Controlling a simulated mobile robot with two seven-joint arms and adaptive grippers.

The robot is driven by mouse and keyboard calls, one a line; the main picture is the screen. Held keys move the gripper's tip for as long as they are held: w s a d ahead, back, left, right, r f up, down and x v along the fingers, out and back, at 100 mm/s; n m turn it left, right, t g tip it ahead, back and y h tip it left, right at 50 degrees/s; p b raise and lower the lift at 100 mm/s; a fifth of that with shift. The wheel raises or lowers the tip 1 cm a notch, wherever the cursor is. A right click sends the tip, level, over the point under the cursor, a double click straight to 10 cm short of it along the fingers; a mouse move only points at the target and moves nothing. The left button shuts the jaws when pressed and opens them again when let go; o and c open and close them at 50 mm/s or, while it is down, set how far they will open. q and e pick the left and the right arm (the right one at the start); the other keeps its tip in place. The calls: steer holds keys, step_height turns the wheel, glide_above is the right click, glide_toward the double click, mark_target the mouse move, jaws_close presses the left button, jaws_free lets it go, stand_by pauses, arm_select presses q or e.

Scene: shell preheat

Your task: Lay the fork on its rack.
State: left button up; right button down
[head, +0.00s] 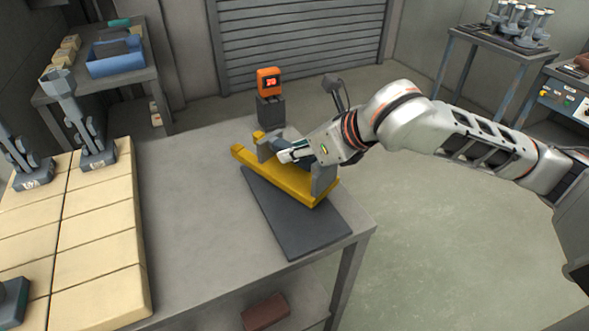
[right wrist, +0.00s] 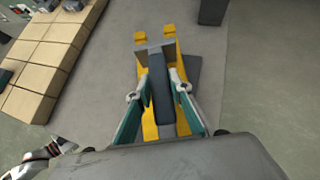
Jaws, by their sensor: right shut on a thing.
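The fork is yellow with two parallel prongs, and grey upright plates carry a dark bar between them. It shows in the head view (head: 291,184) and the right wrist view (right wrist: 149,122). My right gripper (head: 287,153) is shut on the dark bar; in the right wrist view its fingers (right wrist: 161,85) lie on both sides of it. A flat dark grey slab (head: 299,224), perhaps the rack, lies on the table, partly under the fork. I cannot tell whether the fork touches it. My left gripper is not in view.
An orange display device on a dark stand (head: 269,83) stands behind the fork. Pale blocks (head: 95,235) with grey shell-like parts (head: 92,140) fill the table's left side. The grey tabletop (head: 190,200) between is clear. The table's right edge is close to the slab.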

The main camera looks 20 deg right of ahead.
mark_target(295, 170)
steer(key=shift+f+b, duration=0.55)
steer(key=shift+f, duration=1.75)
steer(key=shift+r, duration=0.1)
steer(key=c, duration=1.8)
jaws_free()
steer(key=shift+f, duration=0.2)
steer(key=shift+r, duration=0.1)
